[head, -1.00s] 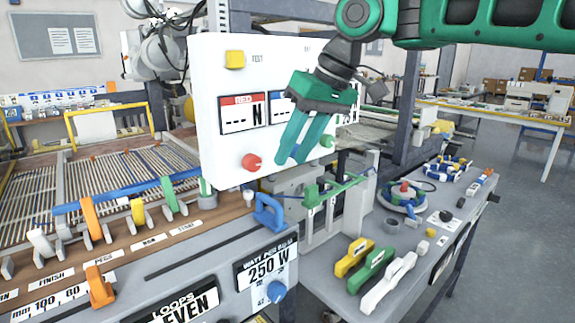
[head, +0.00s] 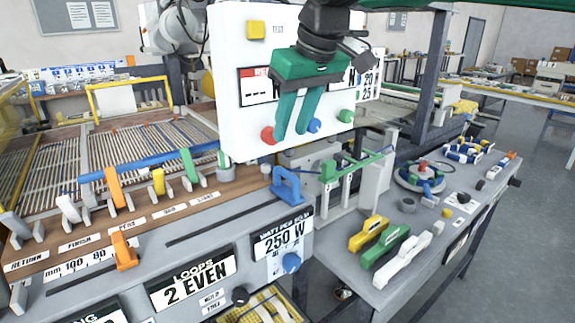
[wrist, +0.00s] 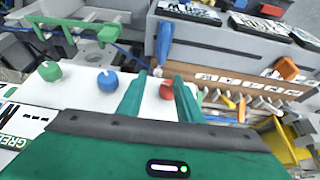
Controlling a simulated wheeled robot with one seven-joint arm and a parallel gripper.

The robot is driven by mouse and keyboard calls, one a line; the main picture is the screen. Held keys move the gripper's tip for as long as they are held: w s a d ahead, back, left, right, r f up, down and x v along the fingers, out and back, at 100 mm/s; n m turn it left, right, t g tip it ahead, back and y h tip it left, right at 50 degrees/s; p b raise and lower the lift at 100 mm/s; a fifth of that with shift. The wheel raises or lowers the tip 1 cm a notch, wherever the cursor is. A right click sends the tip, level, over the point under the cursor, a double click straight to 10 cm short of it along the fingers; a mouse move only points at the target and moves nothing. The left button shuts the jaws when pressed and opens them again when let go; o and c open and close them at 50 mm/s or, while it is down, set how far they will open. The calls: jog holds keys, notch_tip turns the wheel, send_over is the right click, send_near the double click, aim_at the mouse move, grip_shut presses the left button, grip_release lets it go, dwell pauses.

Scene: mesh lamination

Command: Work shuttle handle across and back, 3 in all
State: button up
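A blue loop-shaped handle (head: 286,185), which I take to be the shuttle handle, stands at the right end of the dark slot in the grey machine front. It also shows in the wrist view (wrist: 163,42), beyond my fingertips. My gripper (head: 291,134) hangs fingers-down in front of the white control panel (head: 228,60), above the handle and apart from it. Its two green fingers are parted with nothing held between them. In the wrist view my gripper (wrist: 160,79) has the panel's red knob (wrist: 167,90) showing between its fingers.
An orange lever (head: 125,250) sits on the mm scale at left. Coloured pegs line the wooden strip behind the slot. A LOOPS display (head: 195,280) reads 2 EVEN. Yellow, green and white handled pieces (head: 400,258) lie on the right bench. The slot left of the blue handle looks clear.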

aim_at(288, 173)
jog(key=shift+t+h, duration=0.4)
jog(key=shift+h, duration=0.4)
jog(key=f, duration=0.3)
jog(key=w+f, duration=0.1)
jog(key=f, duration=0.2)
jog(key=a+f, duration=0.1)
jog(key=f, duration=0.2)
jog(key=shift+w+f, duration=0.15)
jog(key=shift+f, duration=0.15)
grip_shut()
